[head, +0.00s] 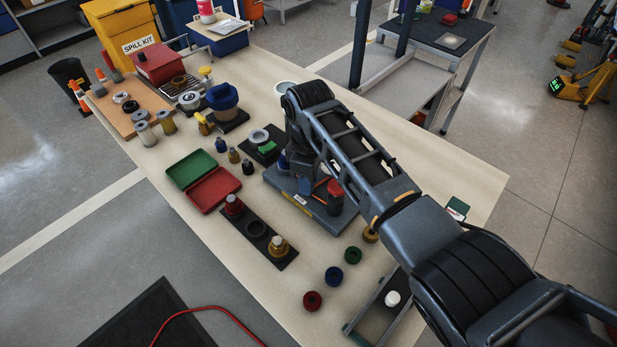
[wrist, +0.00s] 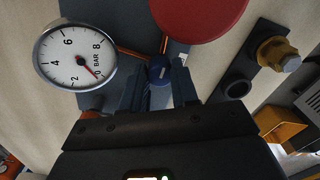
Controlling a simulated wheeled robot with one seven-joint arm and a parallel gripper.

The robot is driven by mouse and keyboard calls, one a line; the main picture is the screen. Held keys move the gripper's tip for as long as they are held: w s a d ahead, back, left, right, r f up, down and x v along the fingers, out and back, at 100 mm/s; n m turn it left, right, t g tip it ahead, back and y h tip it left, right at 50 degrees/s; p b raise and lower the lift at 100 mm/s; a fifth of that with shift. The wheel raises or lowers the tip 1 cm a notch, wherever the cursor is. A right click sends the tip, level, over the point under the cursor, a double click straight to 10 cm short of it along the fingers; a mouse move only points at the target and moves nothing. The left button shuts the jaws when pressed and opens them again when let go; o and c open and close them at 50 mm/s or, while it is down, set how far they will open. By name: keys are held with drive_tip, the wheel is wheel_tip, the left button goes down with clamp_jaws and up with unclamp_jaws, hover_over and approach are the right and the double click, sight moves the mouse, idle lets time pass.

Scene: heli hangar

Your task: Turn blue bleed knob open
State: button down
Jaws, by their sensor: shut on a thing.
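The blue bleed knob (wrist: 160,72) is in the middle of the wrist view, with a small pale mark on its top. My gripper (wrist: 159,84) is shut on it, one dark finger on each side. A round white pressure gauge (wrist: 75,55) marked BAR is to the left, its red needle near 0. A large red disc (wrist: 200,12) is just above the knob. In the head view the knob's grey base plate (head: 284,182) sits on the bench under my arm. My arm hides much of it and the fingertips there.
Several containers crowd the far left end.

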drive_tip(key=shift+n, duration=0.3)
drive_tip(key=c, duration=0.9)
unclamp_jaws()
drive_tip(key=shift+o, duration=0.2)
wheel_tip(320, 180, up, 8)
drive_tip(key=shift+w+f, duration=0.1)
